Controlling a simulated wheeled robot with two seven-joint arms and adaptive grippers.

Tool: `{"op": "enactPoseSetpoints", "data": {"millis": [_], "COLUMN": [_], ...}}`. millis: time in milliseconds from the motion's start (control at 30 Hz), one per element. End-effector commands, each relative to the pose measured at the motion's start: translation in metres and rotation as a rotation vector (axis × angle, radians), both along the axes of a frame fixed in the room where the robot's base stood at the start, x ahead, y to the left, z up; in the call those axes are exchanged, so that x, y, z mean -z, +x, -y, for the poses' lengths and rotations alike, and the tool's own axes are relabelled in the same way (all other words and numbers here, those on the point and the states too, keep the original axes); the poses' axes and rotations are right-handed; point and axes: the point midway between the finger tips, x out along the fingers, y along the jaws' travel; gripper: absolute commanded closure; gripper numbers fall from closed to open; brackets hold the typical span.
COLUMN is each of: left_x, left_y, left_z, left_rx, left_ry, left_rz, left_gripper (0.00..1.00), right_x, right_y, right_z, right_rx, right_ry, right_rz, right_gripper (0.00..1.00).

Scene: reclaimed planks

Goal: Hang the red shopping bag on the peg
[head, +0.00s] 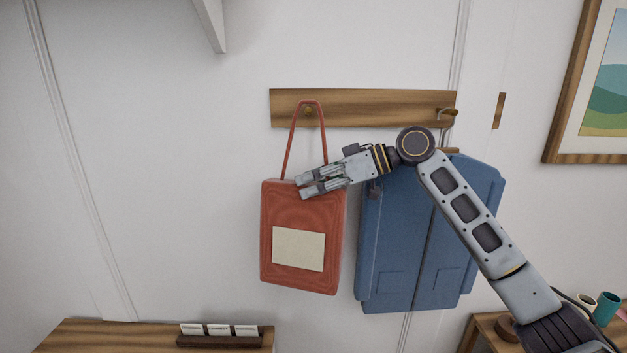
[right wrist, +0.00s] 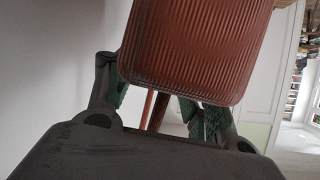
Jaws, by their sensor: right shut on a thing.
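The red shopping bag (head: 302,222) is upright, slightly tilted, with a pale label on its front. Its handle loop rises to the wooden rail (head: 375,97), and the left peg (head: 308,110) shows inside the top of the loop. I cannot tell whether the handle rests on the peg. My right gripper (head: 302,186) is shut on the bag's top edge. In the right wrist view the bag (right wrist: 195,50) lies between the fingers of the right gripper (right wrist: 160,102), with part of the handle behind. My left gripper is not in view.
A blue garment (head: 415,240) hangs from the rail's right peg (head: 447,112), just right of the bag. A shelf bracket (head: 212,25) is above left. Below are a wooden cabinet top (head: 110,338) with a card holder (head: 222,341), and a side table with cups (head: 606,308) at right.

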Motion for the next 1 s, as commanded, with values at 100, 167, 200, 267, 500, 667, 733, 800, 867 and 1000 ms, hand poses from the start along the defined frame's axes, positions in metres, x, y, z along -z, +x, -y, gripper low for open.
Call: {"op": "enactPoseSetpoints", "data": {"millis": [100,167,200,267,500,667,733,800,867,1000], "left_x": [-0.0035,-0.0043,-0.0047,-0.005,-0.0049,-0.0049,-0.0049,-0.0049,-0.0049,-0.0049], "left_y": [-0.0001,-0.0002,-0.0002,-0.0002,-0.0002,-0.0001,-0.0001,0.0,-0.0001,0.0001], "left_z": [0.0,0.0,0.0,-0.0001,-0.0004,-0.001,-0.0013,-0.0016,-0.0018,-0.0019], "left_rx": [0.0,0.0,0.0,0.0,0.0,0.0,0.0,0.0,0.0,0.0], "left_ry": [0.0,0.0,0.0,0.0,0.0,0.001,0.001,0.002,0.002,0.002], "left_rz": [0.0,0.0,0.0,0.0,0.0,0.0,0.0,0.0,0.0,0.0], "left_gripper": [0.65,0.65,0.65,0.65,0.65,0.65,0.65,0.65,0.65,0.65], "right_x": [0.0011,0.0021,0.0025,0.0031,0.0039,0.0039,0.0039,0.0039,0.0038,0.0039], "right_y": [0.0017,0.0025,0.0028,0.0032,0.0035,0.0035,0.0034,0.0034,0.0034,0.0034], "right_z": [-0.0002,-0.0002,-0.0002,-0.0001,0.0,0.0001,0.0,0.0,0.0001,0.0], "right_rx": [0.0,0.0,-0.001,0.0,0.0,0.0,0.0,0.0,0.0,0.0], "right_ry": [0.002,0.002,0.001,0.001,0.001,0.002,0.002,0.002,0.002,0.001], "right_rz": [-0.001,0.0,0.0,0.001,0.001,0.001,0.001,0.001,0.001,0.001], "right_gripper": [0.97,0.97,0.97,0.97,0.97,0.97,0.97,0.97,0.97,0.33]}}
